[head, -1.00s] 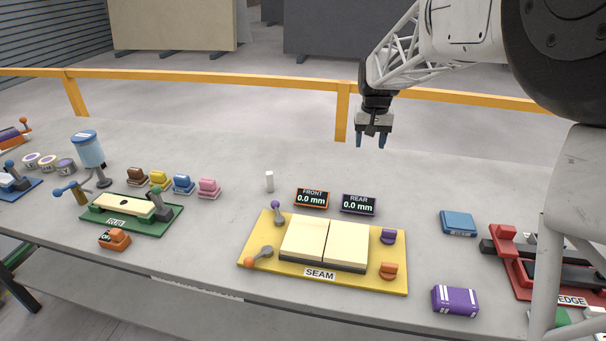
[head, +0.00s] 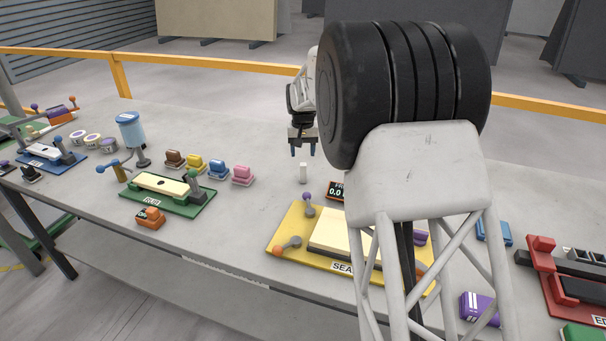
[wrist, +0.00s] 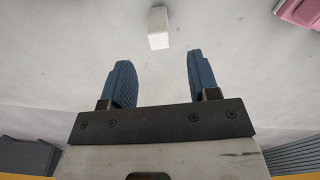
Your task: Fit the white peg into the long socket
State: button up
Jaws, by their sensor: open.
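The white peg (head: 303,172) stands upright on the grey slab behind the yellow SEAM fixture. My gripper (head: 304,152) is open and empty, pointing down above and just behind the peg. In the wrist view the peg (wrist: 158,28) lies beyond the open fingertips (wrist: 158,62), in line with the gap between them and apart from both. A green fixture (head: 195,205) holds a long cream block (head: 160,184) with a small dark opening, seen at the left in the head view. I cannot tell whether this opening is the long socket.
Pink (head: 242,175), blue (head: 217,169), yellow and brown blocks stand in a row left of the peg. The yellow SEAM fixture (head: 287,246) is in front, partly hidden by my arm. A blue-topped dispenser (head: 131,130) stands behind the green fixture. Slab around the peg is clear.

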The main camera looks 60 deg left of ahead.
aim_at(303, 164)
dwell(0.3)
jog(key=shift+f, duration=1.3)
jog(key=shift+f, duration=0.1)
jog(key=shift+d+f, duration=0.1)
jog(key=shift+f, duration=2.4)
grip_shut()
jog(key=shift+r, duration=0.1)
